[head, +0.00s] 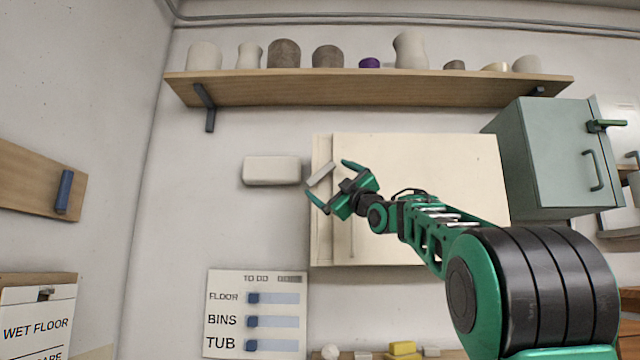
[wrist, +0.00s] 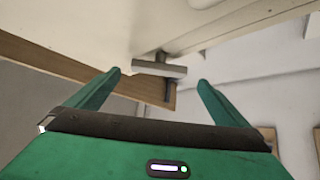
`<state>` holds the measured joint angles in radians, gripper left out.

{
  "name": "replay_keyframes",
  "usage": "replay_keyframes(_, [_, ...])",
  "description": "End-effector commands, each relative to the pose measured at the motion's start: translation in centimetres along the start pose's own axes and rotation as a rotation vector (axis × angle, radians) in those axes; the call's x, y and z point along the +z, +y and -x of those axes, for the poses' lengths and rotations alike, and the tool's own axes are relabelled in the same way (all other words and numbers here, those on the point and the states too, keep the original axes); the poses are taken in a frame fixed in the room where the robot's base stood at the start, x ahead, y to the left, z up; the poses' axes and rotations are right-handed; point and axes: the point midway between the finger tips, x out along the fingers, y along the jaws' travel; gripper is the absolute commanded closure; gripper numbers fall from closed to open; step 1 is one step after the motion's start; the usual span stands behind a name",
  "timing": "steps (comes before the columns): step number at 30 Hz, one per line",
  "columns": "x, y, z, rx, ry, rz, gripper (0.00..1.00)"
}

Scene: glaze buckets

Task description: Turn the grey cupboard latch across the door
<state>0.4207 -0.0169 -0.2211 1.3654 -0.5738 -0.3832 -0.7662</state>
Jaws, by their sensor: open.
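The cream cupboard (head: 430,165) is on the back wall, with a narrow frame strip along its left side. The grey latch (head: 321,175) is a short bar at that left strip, slanted up to the right. In the wrist view the latch (wrist: 160,68) shows as a grey bar on a short dark stem. My gripper (head: 328,182) is open, its green fingers to either side of the latch in the picture. In the wrist view the gripper (wrist: 159,78) has the bar between its fingertips, apart from both. I cannot tell how far beyond the tips it lies.
A wooden shelf (head: 360,92) with several pots runs above the cupboard. A white box (head: 272,170) is on the wall just left of my gripper. A label board (head: 255,281) is below left.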

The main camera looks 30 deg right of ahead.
Motion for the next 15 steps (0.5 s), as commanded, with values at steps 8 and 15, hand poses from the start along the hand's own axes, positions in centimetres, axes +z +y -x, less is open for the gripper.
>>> replay_keyframes(8, [0.0, 0.0, -3.1, 0.000, 0.000, 0.000, 0.00])
replay_keyframes(15, [0.0, 0.0, -3.6, 0.000, -0.001, -0.002, 0.00])
